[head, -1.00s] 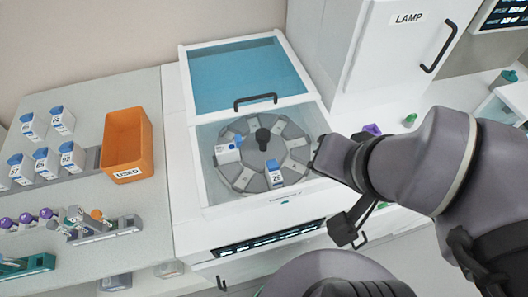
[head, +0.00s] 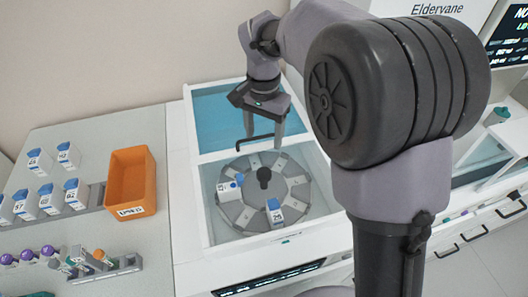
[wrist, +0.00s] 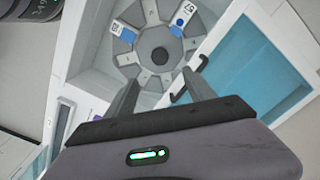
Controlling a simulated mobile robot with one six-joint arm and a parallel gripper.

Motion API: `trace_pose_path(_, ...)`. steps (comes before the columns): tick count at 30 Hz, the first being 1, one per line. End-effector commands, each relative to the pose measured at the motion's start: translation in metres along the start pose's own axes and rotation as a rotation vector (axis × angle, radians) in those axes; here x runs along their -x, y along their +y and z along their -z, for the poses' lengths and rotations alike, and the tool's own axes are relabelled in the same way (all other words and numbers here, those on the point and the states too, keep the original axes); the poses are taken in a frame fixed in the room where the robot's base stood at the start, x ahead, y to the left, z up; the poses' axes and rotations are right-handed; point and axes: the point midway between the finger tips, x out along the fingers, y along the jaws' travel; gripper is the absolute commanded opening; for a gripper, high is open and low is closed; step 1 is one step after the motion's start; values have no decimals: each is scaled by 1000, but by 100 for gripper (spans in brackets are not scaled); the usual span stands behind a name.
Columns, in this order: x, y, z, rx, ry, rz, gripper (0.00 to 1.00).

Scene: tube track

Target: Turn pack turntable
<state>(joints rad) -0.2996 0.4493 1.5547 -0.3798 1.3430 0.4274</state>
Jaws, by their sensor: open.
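The pack turntable (head: 245,218) is a grey segmented disc with a dark central knob (head: 264,178), set in a white cabinet bay. It also shows in the wrist view (wrist: 150,72). Two white packs with blue parts sit on it: one at the left (head: 229,188) and one at the front (head: 274,212). My gripper (head: 264,140) is open and empty, fingers pointing down, above the rear of the bay, behind the knob in the head view. In the wrist view its fingers (wrist: 160,88) stand apart, with the turntable beyond them. I see no contact with the turntable.
A blue panel (head: 215,115) covers the rear of the bay; its dark handle (head: 238,146) is close to my fingers. An orange bin (head: 130,180), several packs and a tube rack (head: 105,272) stand on the left counter.

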Motion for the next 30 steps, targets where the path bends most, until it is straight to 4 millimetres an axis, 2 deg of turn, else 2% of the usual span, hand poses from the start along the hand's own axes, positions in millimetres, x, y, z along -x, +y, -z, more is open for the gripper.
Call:
trace_pose_path(1,-19,1,-1,0,-3,-3,63)
trace_pose_path(3,-42,1,-1,-1,-4,-3,63)
trace_pose_path(9,-103,1,-1,0,-3,-2,63)
trace_pose_path(15,-144,1,-1,-1,-2,0,63)
trace_pose_path(19,-154,1,0,1,-1,0,63)
trace_pose_path(27,-155,1,0,0,-1,1,63)
trace_pose_path(30,-155,1,0,0,-1,1,45)
